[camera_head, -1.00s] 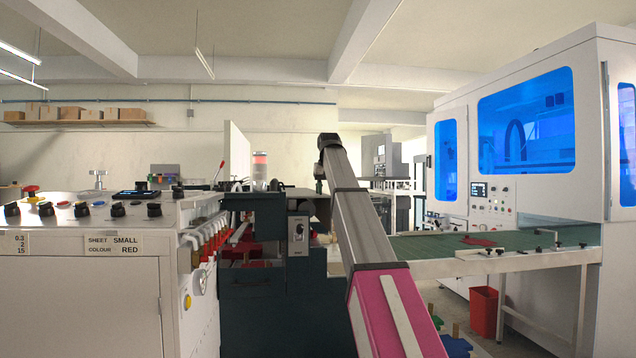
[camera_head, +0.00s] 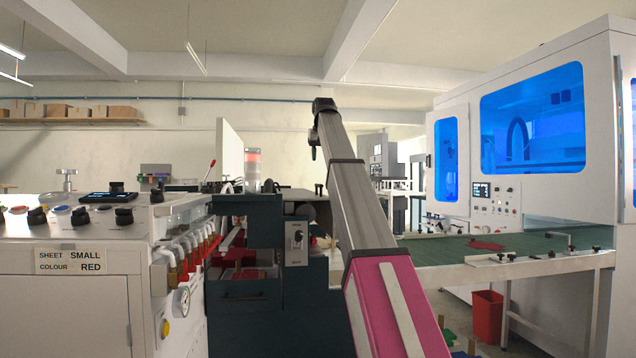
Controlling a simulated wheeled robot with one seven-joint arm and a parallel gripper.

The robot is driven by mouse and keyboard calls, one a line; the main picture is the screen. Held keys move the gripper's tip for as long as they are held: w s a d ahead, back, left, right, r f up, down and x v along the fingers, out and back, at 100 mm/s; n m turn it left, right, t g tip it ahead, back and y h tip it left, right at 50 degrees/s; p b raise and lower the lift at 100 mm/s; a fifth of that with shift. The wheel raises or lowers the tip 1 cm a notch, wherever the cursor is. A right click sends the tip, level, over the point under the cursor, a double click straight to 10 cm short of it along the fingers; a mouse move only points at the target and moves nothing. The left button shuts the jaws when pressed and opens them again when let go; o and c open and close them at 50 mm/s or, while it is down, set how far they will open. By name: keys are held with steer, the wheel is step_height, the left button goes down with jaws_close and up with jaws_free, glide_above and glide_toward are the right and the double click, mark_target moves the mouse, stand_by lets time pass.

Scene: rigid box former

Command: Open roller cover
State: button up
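The dark green machine (camera_head: 245,318) stands in the middle, between the white control cabinet and my arm. A dark rounded part, possibly a roller (camera_head: 306,211), shows near its top behind the grey switch box. I cannot pick out the roller cover with certainty, nor tell whether it is open or shut. My arm rises from the bottom right of centre and hides part of the machine's right side. The small dark end of my arm, where my gripper (camera_head: 314,153) seems to be, hangs beyond the arm's top, apart from the machine in the picture. Its fingers are too small to read.
The white cabinet (camera_head: 70,312) with knobs, labelled SHEET SMALL and COLOUR RED, stands close at left. Red-handled valves (camera_head: 195,248) and a gauge (camera_head: 181,301) stick out of its side. A green conveyor table (camera_head: 480,247) and a red bin (camera_head: 487,317) are at right.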

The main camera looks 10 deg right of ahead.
steer(key=x, duration=1)
steer(key=shift+w+f, duration=0.1)
steer(key=shift+f, duration=0.1)
steer(key=shift+c, duration=0.3)
jaws_close()
